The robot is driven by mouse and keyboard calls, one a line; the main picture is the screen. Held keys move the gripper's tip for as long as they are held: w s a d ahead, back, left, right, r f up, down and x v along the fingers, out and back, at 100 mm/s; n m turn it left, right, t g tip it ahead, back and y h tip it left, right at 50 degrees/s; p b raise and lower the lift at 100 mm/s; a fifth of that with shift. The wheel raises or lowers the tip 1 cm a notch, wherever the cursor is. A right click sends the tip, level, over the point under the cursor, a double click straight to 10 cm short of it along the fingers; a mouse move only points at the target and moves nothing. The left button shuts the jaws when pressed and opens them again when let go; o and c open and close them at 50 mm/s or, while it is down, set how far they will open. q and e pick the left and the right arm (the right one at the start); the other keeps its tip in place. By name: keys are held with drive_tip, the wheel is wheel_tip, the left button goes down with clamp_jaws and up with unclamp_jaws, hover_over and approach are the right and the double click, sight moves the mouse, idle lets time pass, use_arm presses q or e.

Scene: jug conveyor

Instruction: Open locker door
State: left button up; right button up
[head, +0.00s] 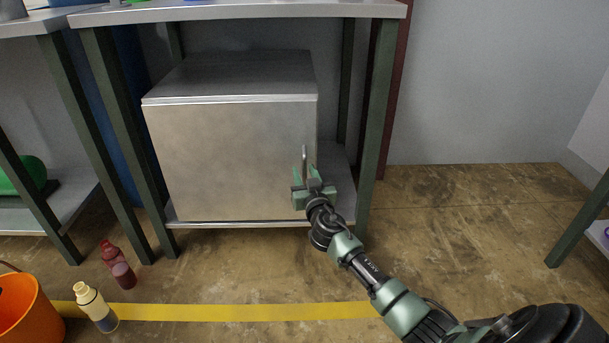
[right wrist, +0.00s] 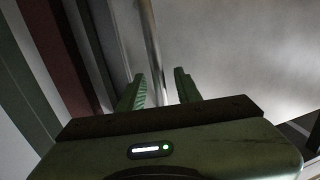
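The locker is a grey metal box on the low shelf of a workbench, and its front door (head: 230,160) looks shut in the head view. A thin vertical handle (head: 304,160) stands near the door's right edge. My right gripper (head: 306,181) is at the lower part of the handle. In the right wrist view its two green fingers (right wrist: 160,88) are apart, with the handle (right wrist: 152,45) running up beyond the gap between them. The fingers look open; I cannot tell whether they touch the handle. My left gripper is not in view.
The bench's green legs (head: 376,130) stand either side of the locker. An orange bucket (head: 22,310), a cream bottle (head: 96,307) and a dark red bottle (head: 118,265) are on the floor at left. A yellow line (head: 240,312) crosses the floor. Floor at right is clear.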

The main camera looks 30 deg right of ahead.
clamp_jaws()
idle(1.4)
